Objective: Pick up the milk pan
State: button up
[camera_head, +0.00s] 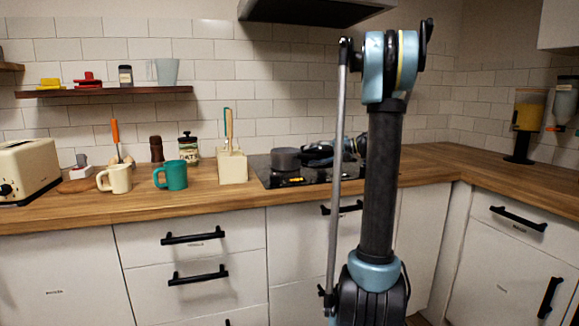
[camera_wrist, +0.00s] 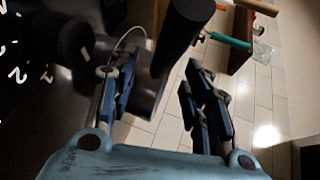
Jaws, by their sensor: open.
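The milk pan (camera_head: 285,158), small and dark grey, stands on the black hob. In the wrist view a grey metallic surface (camera_wrist: 150,97), which looks like the pan's side, shows behind my left finger. A thick dark bar (camera_wrist: 182,35), probably its handle, shows beyond and between the fingertips. My gripper (camera_wrist: 160,62) is open, with its two blue fingers apart and nothing clearly held between them. In the head view my gripper (camera_head: 318,152) is low over the hob, just right of the pan, and partly hidden by my arm. Contact with the pan cannot be told.
The black hob (camera_head: 276,179) is set in the wooden counter (camera_head: 232,195). A cream utensil crock (camera_head: 232,168) stands left of the pan. Further left are a teal mug (camera_head: 175,175), a cream mug (camera_head: 117,179) and a toaster (camera_head: 25,170). The tiled wall is behind.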

aim_at(302, 156)
jog(key=x, duration=0.5)
jog(key=shift+w, duration=0.15)
jog(key=shift+r, duration=0.1)
grip_shut()
